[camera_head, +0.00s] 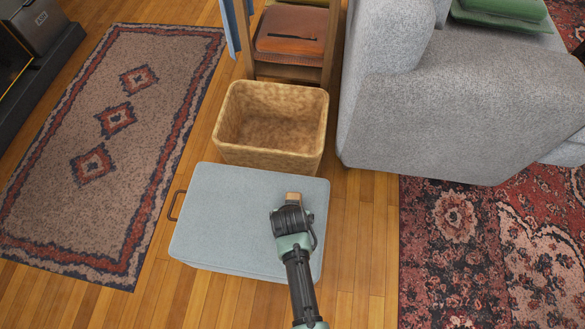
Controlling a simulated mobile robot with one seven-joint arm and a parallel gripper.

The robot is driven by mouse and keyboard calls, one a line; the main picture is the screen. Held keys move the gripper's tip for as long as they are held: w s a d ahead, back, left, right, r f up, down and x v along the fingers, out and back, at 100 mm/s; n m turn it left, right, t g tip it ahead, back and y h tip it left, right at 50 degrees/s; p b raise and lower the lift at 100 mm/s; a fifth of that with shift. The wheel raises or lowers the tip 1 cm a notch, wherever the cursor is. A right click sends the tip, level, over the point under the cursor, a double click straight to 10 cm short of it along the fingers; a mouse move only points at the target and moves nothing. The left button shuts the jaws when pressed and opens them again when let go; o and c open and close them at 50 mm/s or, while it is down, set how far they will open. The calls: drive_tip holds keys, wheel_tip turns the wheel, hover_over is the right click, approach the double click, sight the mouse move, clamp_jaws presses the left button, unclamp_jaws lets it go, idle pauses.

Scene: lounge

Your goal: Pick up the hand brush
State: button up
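A small tan, wood-coloured piece (293,197) shows just beyond the end of my gripper, over the top of a pale blue-grey ottoman (215,215). It may be part of the hand brush, but most of it is hidden and I cannot be sure. My gripper (291,210) is over the right half of the ottoman, pointing down. Its dark body covers the fingers, so I cannot tell whether they are open or shut, or whether they touch the tan piece.
An empty-looking woven basket (272,158) stands right behind the ottoman. A wooden chair with a brown leather seat (290,45) is behind it, with a thin dark item on the seat. A grey sofa (440,110) stands right. Patterned rugs lie left (75,130) and right (450,260).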

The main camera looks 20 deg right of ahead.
drive_tip(key=shift+f, duration=0.2)
idle(0.5)
clamp_jaws()
idle(0.4)
wheel_tip(320, 180, up, 10)
drive_tip(key=p, duration=0.5)
drive_tip(key=shift+r, duration=0.25)
